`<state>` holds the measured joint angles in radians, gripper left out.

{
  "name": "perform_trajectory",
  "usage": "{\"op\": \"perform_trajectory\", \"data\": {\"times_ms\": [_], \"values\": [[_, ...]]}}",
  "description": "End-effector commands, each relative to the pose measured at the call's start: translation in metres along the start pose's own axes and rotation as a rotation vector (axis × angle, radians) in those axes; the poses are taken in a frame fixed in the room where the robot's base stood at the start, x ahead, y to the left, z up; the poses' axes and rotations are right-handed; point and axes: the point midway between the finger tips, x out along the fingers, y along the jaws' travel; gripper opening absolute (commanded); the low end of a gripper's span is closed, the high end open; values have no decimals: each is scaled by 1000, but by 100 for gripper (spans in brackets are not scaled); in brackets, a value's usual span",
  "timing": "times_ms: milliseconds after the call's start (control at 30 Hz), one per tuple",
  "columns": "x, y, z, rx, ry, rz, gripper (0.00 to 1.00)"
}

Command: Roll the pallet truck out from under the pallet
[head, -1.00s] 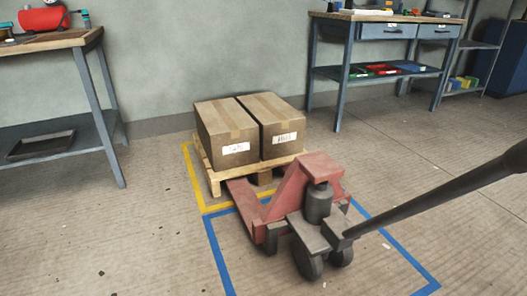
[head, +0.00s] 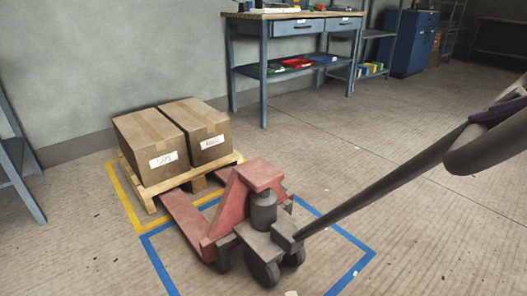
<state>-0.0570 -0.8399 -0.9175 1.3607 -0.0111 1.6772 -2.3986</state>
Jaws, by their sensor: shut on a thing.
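The red pallet truck (head: 232,208) stands inside the blue floor outline (head: 362,262). Its dark wheels (head: 264,270) face me. Its forks (head: 183,216) point back left toward the wooden pallet (head: 226,164), with a length bare in front of it; their tips are hidden. The pallet bears two cardboard boxes (head: 150,146) and sits at the yellow outline (head: 124,188). The truck's long dark handle (head: 385,187) slopes up to the right and ends in a grey loop (head: 484,152) cut by the right picture edge.
A blue-grey workbench (head: 290,45) with drawers stands along the back wall. Another bench or rack leg (head: 22,165) shows at the left edge. A blue cabinet (head: 408,42) stands at the back right. The floor at the right is open.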

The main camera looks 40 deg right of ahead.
Motion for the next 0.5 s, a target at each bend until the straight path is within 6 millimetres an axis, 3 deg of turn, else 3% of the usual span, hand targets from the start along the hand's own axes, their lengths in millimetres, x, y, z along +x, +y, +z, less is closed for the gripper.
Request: {"op": "perform_trajectory", "data": {"times_ms": [500], "values": [[-33,-32,3,6,7,-19,0]]}}
